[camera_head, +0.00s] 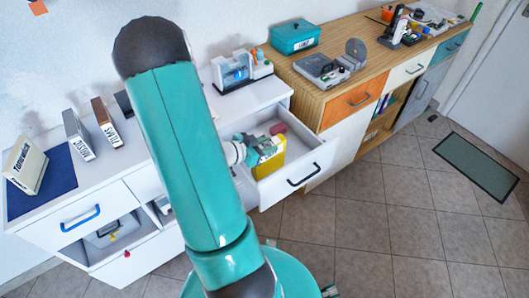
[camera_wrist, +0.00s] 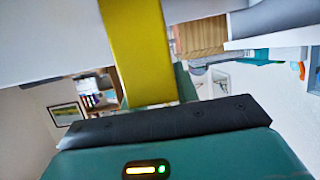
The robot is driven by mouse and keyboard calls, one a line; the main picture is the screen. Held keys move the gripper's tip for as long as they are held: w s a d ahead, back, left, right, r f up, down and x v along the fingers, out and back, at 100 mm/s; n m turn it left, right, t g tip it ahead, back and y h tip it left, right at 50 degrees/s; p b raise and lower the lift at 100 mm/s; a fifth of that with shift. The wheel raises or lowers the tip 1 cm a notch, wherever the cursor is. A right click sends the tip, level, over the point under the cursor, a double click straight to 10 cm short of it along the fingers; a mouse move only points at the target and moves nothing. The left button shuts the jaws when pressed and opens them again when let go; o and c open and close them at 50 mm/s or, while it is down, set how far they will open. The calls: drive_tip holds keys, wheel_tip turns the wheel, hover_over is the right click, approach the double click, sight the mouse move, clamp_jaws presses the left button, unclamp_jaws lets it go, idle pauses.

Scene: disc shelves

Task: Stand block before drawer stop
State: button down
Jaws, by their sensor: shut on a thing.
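A yellow block (camera_head: 270,165) with a pale label area is in or just above the open white drawer (camera_head: 312,158) in the head view. My gripper (camera_head: 256,146) is shut on it and comes at it from the left. The block stands roughly upright; whether it touches the drawer floor I cannot tell. In the wrist view the yellow block (camera_wrist: 138,50) rises from the dark edge of my gripper (camera_wrist: 155,104). The drawer front has a black handle (camera_head: 303,175). I cannot make out a drawer stop.
A small pink thing (camera_head: 277,129) lies at the back of the drawer. Books (camera_head: 77,136) stand on the white cabinet at left. A wooden sideboard (camera_head: 335,105) to the right carries a teal box (camera_head: 295,37) and a disc player (camera_head: 322,70). The tiled floor (camera_head: 385,220) in front is clear.

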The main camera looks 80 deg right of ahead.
drive_tip(key=shift+w+f, duration=0.15)
drive_tip(key=shift+f, duration=1.6)
drive_tip(key=c, duration=1.1)
unclamp_jaws()
drive_tip(key=shift+f, duration=0.1)
drive_tip(key=shift+o, duration=0.2)
drive_tip(key=v, duration=1.2)
drive_tip(key=shift+r, duration=0.2)
